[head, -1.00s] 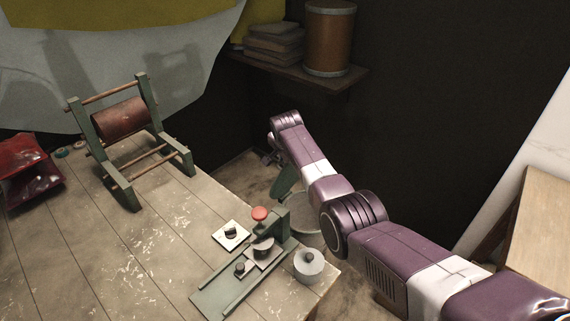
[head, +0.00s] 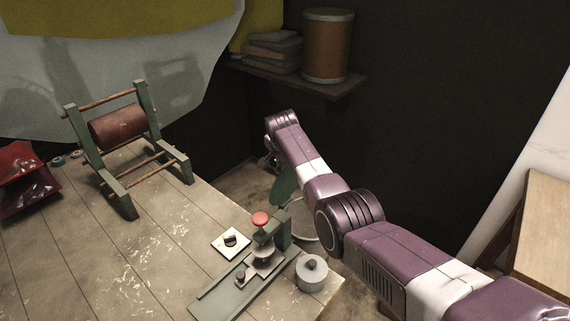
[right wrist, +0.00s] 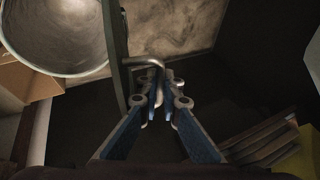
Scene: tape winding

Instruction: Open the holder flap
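The holder flap looks like a green plate (head: 284,187) beyond the bench's far right edge, and it shows edge-on in the right wrist view (right wrist: 117,55). A bent metal rod handle (right wrist: 150,61) sticks out from it. My right gripper (right wrist: 163,88) has its blue fingers close together with the end of the rod between them, so it appears shut on the handle. In the head view the right gripper (head: 270,158) is small, dark and partly hidden by my purple arm. A round grey bowl-like vessel (right wrist: 60,30) lies beside the flap. My left gripper is not in view.
A wall shelf (head: 320,83) carries a drum (head: 328,45). A dark wall is behind my arm.

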